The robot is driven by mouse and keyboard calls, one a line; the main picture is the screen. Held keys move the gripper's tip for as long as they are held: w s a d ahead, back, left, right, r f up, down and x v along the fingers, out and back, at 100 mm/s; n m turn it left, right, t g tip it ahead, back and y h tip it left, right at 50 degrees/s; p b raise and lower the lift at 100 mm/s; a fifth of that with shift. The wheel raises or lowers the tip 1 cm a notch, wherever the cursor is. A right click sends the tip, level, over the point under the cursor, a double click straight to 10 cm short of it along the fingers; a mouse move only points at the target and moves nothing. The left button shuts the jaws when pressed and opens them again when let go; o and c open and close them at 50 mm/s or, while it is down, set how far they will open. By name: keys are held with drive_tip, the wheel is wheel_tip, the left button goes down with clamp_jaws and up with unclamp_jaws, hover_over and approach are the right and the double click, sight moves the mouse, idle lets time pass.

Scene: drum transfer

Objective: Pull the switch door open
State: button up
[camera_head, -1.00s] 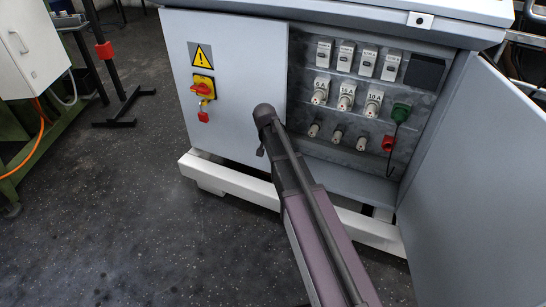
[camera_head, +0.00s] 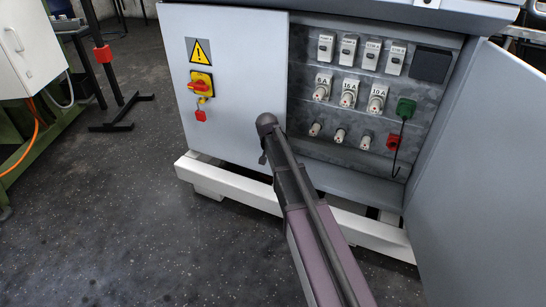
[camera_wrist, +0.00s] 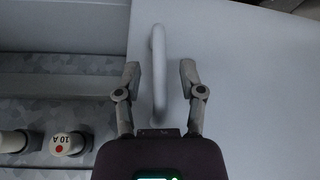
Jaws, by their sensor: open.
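The switch door (camera_head: 230,90) is the light grey left panel of the cabinet. It bears a warning sign and a red and yellow switch (camera_head: 201,84). It looks closed in the head view. In the wrist view, a pale bar handle (camera_wrist: 158,65) stands on the door's surface (camera_wrist: 240,80) near its edge. My gripper (camera_wrist: 160,72) is open, with one finger on each side of the handle. Gaps show between both fingers and the bar. In the head view, my arm covers the handle and my fingers cannot be made out.
The right cabinet door (camera_head: 480,160) stands wide open. A white base rail (camera_head: 235,185) runs below the cabinet. A black stand (camera_head: 122,112) is at the left. The floor in front is clear.

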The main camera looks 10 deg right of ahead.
drive_tip(key=shift+w+f, duration=0.15)
drive_tip(key=shift+f, duration=0.3)
clamp_jaws()
drive_tip(key=shift+d, duration=0.1)
